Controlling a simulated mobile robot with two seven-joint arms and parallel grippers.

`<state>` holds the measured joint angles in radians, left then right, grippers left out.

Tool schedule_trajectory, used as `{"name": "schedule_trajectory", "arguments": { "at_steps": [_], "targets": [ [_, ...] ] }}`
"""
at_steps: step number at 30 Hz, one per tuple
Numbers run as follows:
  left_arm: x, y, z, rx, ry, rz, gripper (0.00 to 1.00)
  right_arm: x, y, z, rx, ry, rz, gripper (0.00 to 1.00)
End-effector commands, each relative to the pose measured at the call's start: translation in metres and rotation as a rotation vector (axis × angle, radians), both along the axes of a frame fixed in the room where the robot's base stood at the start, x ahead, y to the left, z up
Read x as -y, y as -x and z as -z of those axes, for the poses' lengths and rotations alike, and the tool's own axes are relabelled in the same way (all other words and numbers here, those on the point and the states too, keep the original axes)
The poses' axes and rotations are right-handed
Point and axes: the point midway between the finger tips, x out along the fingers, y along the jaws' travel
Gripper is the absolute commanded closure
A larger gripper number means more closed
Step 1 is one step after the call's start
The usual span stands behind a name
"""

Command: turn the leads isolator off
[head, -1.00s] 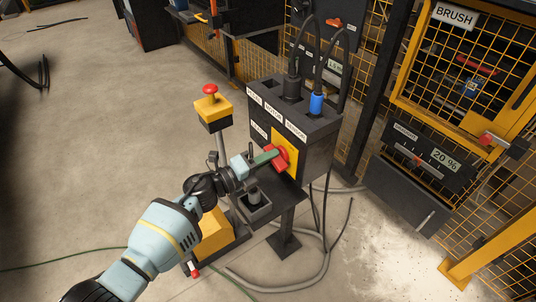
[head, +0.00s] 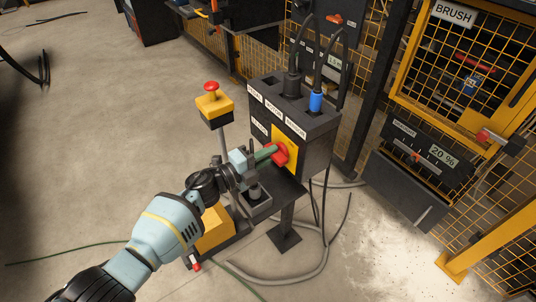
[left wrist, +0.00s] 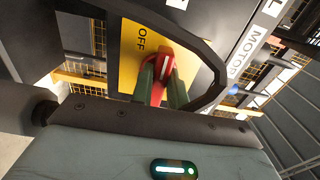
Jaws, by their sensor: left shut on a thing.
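The isolator is a red rotary handle (head: 281,153) on a yellow plate (head: 283,135), on the front of a dark box (head: 318,148). My left gripper (head: 268,152) reaches it from the left, its green fingers shut on the red handle. In the left wrist view, the fingers (left wrist: 160,84) stand on both sides of the handle (left wrist: 166,66), which bears a white mark. The word OFF (left wrist: 141,40) is printed on the yellow plate to the left of the handle. The lower part of the plate is hidden by my gripper. My right gripper is not in view.
Black leads and a blue plug (head: 316,102) rise from the box top. A red button on a yellow post box (head: 213,106) stands left of it. Grey hoses lie on the floor below. A yellow mesh fence (head: 470,60) is at the right.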

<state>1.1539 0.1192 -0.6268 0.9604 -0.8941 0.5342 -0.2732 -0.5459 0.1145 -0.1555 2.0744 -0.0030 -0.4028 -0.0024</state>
Motion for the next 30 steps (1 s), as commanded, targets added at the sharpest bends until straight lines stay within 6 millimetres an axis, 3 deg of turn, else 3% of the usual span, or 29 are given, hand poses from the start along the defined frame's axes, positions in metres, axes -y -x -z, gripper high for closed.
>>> {"name": "schedule_trajectory", "arguments": {
  "at_steps": [3,4,8,19,30],
  "targets": [
    [0.000,0.001,0.001,-0.004,0.002,0.001,1.00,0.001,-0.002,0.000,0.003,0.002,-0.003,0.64],
    [0.000,0.001,0.001,-0.004,0.002,0.001,0.80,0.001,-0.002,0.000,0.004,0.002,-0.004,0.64],
    [0.000,0.001,0.001,-0.003,0.001,0.001,0.63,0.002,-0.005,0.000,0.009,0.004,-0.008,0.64],
    [-0.004,0.003,0.000,0.000,-0.001,-0.001,0.62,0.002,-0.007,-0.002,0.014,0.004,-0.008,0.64],
    [-0.048,0.035,0.000,-0.001,-0.002,0.000,0.62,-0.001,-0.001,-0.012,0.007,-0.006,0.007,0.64]
  ]
}}
